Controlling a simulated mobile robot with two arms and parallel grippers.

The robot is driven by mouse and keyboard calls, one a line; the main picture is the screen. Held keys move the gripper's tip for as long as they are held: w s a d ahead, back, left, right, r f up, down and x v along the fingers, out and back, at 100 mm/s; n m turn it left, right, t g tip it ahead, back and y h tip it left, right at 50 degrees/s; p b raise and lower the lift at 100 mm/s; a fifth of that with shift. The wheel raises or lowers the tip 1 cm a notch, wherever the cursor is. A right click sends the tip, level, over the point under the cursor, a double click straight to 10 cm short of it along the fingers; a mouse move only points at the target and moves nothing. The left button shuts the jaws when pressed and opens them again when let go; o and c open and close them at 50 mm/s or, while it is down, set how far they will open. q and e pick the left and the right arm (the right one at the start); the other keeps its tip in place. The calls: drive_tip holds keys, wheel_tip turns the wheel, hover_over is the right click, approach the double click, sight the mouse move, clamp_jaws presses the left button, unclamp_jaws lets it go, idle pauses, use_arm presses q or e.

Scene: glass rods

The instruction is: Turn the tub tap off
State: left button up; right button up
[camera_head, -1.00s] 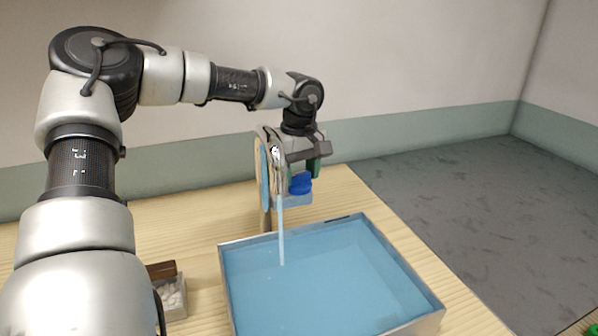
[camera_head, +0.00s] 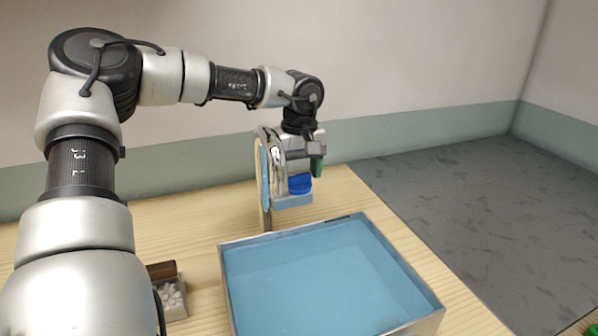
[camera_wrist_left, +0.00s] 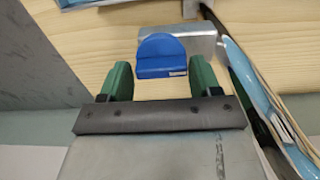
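No stream falls from the spout. The tub holds blue water. My left gripper (camera_head: 312,172) is just above and behind the handle, pointing down. In the left wrist view, its two green fingers (camera_wrist_left: 160,75) are spread apart, with the blue handle (camera_wrist_left: 162,56) in line with the gap between them. A narrow gap shows on each side; contact cannot be made out. My right gripper is not in view.
A tall light-blue and wood panel (camera_head: 262,180) stands beside the spout. Grey floor (camera_head: 470,190) lies to the right.

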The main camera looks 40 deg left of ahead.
sight(299, 174)
use_arm(q)
drive_tip(key=shift+o, duration=1.3)
drive_tip(key=shift+f, duration=0.1)
wheel_tip(299, 174, up, 11)
